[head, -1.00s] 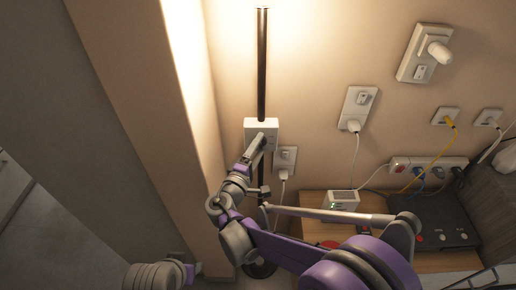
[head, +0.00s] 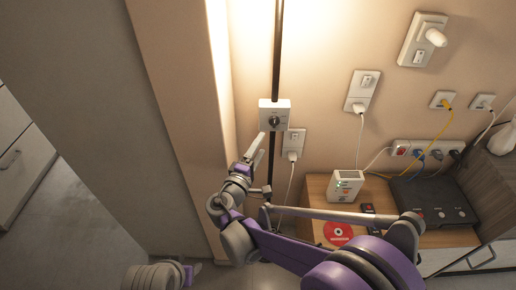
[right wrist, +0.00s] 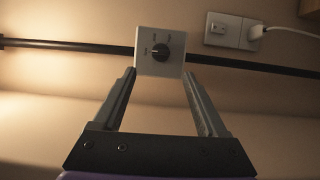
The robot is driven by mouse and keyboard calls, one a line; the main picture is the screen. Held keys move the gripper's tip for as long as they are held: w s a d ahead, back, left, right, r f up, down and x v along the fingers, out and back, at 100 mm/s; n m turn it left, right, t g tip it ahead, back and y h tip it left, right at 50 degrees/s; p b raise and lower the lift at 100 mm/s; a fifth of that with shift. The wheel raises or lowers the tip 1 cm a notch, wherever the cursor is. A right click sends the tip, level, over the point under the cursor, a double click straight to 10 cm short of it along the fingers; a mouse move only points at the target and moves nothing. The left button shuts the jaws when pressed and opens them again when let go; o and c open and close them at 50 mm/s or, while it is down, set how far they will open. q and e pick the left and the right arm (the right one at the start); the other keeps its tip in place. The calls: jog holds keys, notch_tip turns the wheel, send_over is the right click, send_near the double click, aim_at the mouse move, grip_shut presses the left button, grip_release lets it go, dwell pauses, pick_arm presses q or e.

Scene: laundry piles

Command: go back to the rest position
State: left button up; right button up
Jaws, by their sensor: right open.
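My right gripper (head: 260,143) reaches up toward the wall from the lower right on its grey and purple arm. In the right wrist view its two fingers (right wrist: 159,76) are spread apart with nothing between them. A white box with a black dial (head: 275,118) is on the dark vertical pole, just above the fingertips in the head view. In the right wrist view the box (right wrist: 146,66) lies beyond the fingertips; I cannot tell whether they touch it. My left gripper does not show; only a grey and purple part of mine is at the bottom left.
A dark pole (head: 278,50) runs along the wall beside a protruding wall edge (head: 190,120). A wooden surface (head: 318,188) at lower right bears a white device (head: 345,185), a red disc (head: 338,232) and a black box (head: 433,203). Sockets with cables are on the wall. Floor (head: 70,225) shows at left.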

jog(key=shift+s, duration=0.2)
jog(key=shift+w, duration=0.1)
jog(key=s+d+m+g+p, duration=0.25)
jog(key=s+d+g, duration=0.2)
jog(key=d, duration=0.45)
jog(key=s+d+m+g+p, duration=0.1)
jog(key=s+d+m+g, duration=0.25)
jog(key=s+d, duration=0.4)
jog(key=s+f+m+g+y+p, duration=0.2)
jog(key=s+m+y, duration=0.5)
jog(key=s, duration=1)
jog(key=shift+d+m+g+p, duration=0.3)
jog(key=shift+d+g+p, duration=0.15)
jog(key=shift+g+p, duration=0.25)
